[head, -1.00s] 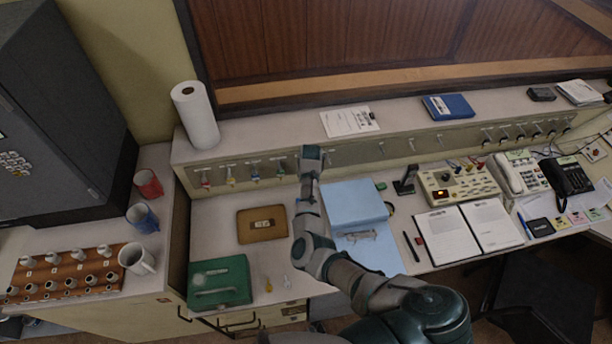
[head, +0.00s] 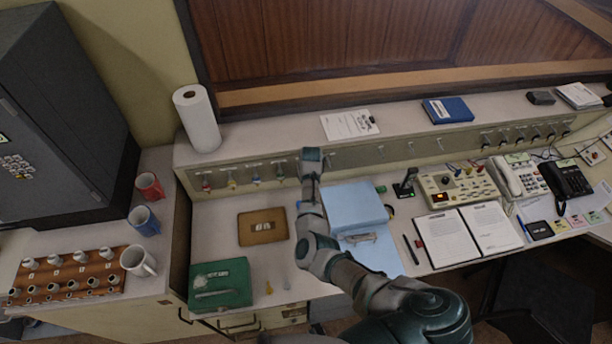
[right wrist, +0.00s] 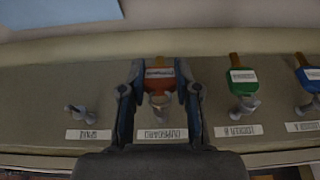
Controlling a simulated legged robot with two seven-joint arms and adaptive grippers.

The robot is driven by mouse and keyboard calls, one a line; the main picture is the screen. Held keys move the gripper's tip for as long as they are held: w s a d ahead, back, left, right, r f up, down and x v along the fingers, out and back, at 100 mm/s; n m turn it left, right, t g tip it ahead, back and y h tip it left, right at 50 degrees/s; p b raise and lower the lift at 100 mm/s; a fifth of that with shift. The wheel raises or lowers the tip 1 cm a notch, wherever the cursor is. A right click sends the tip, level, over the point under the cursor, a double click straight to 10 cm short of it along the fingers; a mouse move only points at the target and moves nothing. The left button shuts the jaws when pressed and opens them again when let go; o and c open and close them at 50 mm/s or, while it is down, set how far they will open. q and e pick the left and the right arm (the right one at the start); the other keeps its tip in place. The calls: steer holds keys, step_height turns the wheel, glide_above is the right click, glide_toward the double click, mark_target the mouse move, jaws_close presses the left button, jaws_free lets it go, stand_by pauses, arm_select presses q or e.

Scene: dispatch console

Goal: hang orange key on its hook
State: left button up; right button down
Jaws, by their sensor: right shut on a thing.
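The orange key (right wrist: 160,76), with a pale label on its tag, is between the fingertips of my right gripper (right wrist: 158,88) in the right wrist view. A metal hook (right wrist: 160,106) with a name plate (right wrist: 163,134) is directly by the key, between the fingers. Whether the key's ring is around the hook or only in front of it, I cannot tell. In the head view my right gripper (head: 311,158) is at the hook panel and hides the key. My left gripper is not in view.
A green key (right wrist: 241,82) and a blue key (right wrist: 309,80) hang close beside in the right wrist view. An empty hook (right wrist: 77,112) is on the other side. A paper roll (head: 197,120) stands on the ledge.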

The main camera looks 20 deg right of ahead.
steer(key=shift+w+d+b, duration=0.15)
steer(key=shift+w+b, duration=0.2)
stand_by(0.3)
steer(key=shift+w+b, duration=0.3)
steer(key=shift+w+d+b, duration=0.25)
steer(key=shift+w+b, duration=0.2)
steer(key=shift+w, duration=0.25)
stand_by(0.8)
steer(key=shift+w+d+r, duration=0.15)
steer(key=shift+w+r, duration=0.15)
steer(key=shift+w, duration=0.05)
stand_by(0.5)
steer(key=c, duration=0.8)
jaws_free()
steer(key=shift+w+f, duration=0.1)
steer(key=shift+o, duration=0.3)
steer(key=shift+f, duration=0.3)
steer(key=shift+r, duration=0.1)
